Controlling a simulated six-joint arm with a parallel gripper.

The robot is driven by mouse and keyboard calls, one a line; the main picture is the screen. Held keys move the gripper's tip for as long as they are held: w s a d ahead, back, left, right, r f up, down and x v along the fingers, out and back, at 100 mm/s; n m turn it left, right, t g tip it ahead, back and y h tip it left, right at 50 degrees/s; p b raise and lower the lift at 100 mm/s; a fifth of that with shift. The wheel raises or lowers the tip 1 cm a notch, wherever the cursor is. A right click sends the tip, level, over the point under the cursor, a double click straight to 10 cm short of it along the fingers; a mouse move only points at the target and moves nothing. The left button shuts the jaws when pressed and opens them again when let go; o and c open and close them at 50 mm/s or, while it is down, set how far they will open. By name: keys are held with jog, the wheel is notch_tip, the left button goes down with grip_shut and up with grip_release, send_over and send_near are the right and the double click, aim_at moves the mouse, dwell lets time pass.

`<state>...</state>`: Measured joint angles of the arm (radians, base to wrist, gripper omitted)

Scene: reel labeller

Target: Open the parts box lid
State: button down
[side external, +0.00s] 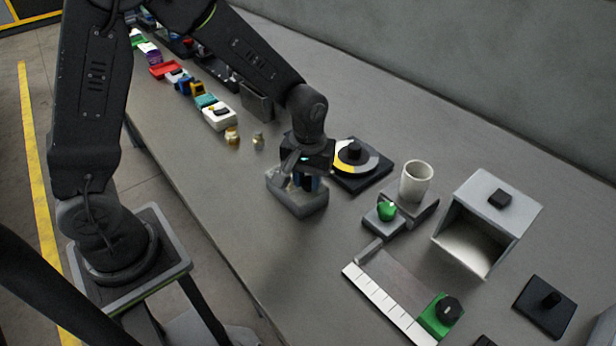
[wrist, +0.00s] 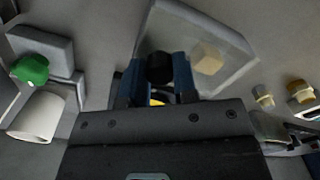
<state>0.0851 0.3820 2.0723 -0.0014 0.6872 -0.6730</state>
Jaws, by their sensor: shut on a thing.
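The parts box (side external: 297,202) is a small grey box on the bench, directly below my gripper (side external: 308,178) in the side view. In the wrist view its pale, see-through lid (wrist: 225,82) has a black knob (wrist: 160,68). The blue fingers of my gripper (wrist: 157,82) stand on both sides of this knob and are shut on it. A beige block (wrist: 207,58) shows through the lid. My gripper hides part of the box, and I cannot tell whether the lid is raised from it.
A round dial on a black base (side external: 354,158) stands close behind the box. To the right are a white cup (side external: 416,181), a green knob (side external: 387,211) and an open-fronted grey box (side external: 497,207). Two small brass fittings (side external: 232,136) lie left. Bench left-front is clear.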

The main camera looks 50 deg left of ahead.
jog(key=shift+d, duration=0.1)
jog(key=d, duration=1.1)
jog(key=c, duration=0.9)
grip_release()
jog(key=shift+a, duration=0.1)
jog(key=shift+r, duration=0.1)
notch_tip(320, 180, up, 14)
jog(key=shift+f, duration=0.15)
